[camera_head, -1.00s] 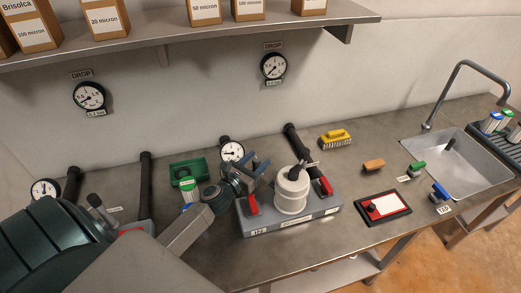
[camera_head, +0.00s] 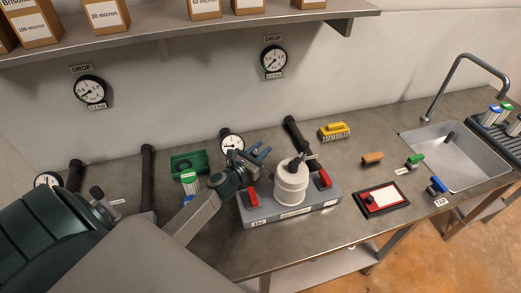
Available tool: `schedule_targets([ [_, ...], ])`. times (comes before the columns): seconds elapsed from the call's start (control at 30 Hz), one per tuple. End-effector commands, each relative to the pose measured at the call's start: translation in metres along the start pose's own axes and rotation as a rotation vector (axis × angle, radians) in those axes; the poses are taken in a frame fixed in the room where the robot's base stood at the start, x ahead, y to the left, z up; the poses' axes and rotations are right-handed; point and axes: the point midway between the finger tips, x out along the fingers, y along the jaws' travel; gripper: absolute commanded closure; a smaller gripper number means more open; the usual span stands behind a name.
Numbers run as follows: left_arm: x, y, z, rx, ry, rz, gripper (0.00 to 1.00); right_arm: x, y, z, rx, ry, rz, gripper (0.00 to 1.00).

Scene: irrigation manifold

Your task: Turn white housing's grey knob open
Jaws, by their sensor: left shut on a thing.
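The white housing (camera_head: 291,188) stands upright on a grey base (camera_head: 262,217) in the middle of the bench. Its dark grey knob (camera_head: 296,164) sits on top. A red handle (camera_head: 251,197) is on the base's left and another (camera_head: 325,178) on its right. My left arm reaches in from the lower left. Its gripper (camera_head: 260,154), with blue fingers, is behind and left of the housing, visibly apart from the top knob. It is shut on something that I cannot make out. My right gripper is not in view.
A pressure gauge (camera_head: 231,144) and black pipe (camera_head: 294,131) stand behind the housing. A green tray (camera_head: 187,163) is left of my gripper. A yellow brush (camera_head: 334,131), red-black panel (camera_head: 382,199) and sink (camera_head: 455,160) are to the right.

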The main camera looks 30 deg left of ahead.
Motion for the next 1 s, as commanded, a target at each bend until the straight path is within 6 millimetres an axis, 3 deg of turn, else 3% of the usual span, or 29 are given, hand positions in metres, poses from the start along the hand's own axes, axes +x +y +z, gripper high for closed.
schedule_targets([
  [0.47,0.0,-0.003,0.001,0.002,0.001,-0.224,0.97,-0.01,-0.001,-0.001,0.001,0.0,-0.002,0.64],
  [1.0,-0.004,-0.011,-0.005,0.002,0.0,-0.701,0.97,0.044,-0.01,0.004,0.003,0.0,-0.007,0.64],
])
